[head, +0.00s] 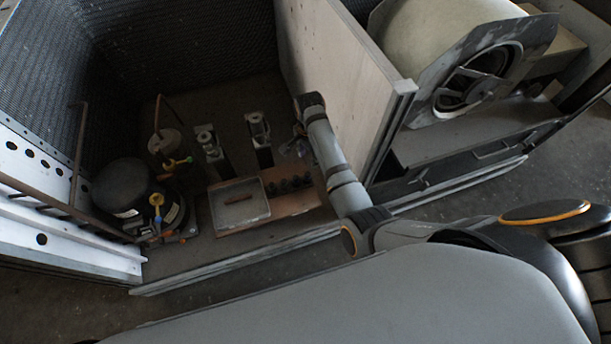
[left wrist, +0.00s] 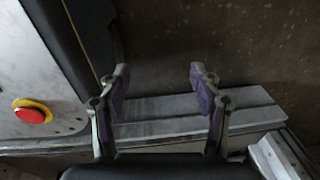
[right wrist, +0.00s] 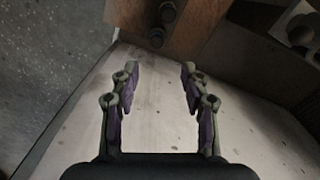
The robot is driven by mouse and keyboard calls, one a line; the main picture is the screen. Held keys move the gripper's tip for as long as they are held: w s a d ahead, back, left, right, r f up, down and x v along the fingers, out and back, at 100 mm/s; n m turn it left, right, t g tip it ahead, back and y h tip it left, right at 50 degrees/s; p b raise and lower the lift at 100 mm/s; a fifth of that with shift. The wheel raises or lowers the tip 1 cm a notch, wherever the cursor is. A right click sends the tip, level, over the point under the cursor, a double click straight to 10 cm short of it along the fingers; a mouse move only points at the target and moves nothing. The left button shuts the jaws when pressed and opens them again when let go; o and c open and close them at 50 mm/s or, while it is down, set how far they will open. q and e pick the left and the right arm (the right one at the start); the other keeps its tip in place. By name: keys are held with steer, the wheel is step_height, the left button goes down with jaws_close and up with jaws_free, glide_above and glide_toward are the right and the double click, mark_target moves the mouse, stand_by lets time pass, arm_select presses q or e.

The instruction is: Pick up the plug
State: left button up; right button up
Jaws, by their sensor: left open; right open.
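Several small dark plugs (head: 290,184) stand in a row on a brown board (head: 262,217) on the floor of the housing. In the right wrist view, two dark round plugs (right wrist: 156,38) show at the top on the brown board (right wrist: 200,22). My right gripper (head: 298,147) reaches into the housing behind the plugs; its fingers are small and dark in the head view. In the right wrist view, its fingers (right wrist: 158,75) are open and empty, apart from the plugs. My left gripper (left wrist: 158,75) is open and empty in the left wrist view, and I cannot make it out in the head view.
A shallow grey tray (head: 228,218) with a brown piece in it sits beside the plugs. Two upright brackets (head: 213,152) and a black compressor (head: 122,187) stand nearby. A pale partition (head: 345,75) rises right of my right arm. A red button (left wrist: 32,115) shows in the left wrist view.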

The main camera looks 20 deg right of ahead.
mark_target(308, 174)
step_height(308, 174, down, 4)
steer(key=shift+r+b, duration=0.25)
steer(key=shift+b, duration=0.05)
steer(key=f, duration=0.1)
steer(key=f+b, duration=0.1)
steer(key=f, duration=0.3)
steer(key=shift+s+a+f, duration=0.1)
steer(key=shift+s+a, duration=0.1)
steer(key=shift+s, duration=0.2)
arm_select(q)
steer(key=w, duration=0.5)
steer(key=shift+w+d+f, duration=0.1)
steer(key=shift+w, duration=0.1)
arm_select(e)
steer(key=c, duration=0.9)
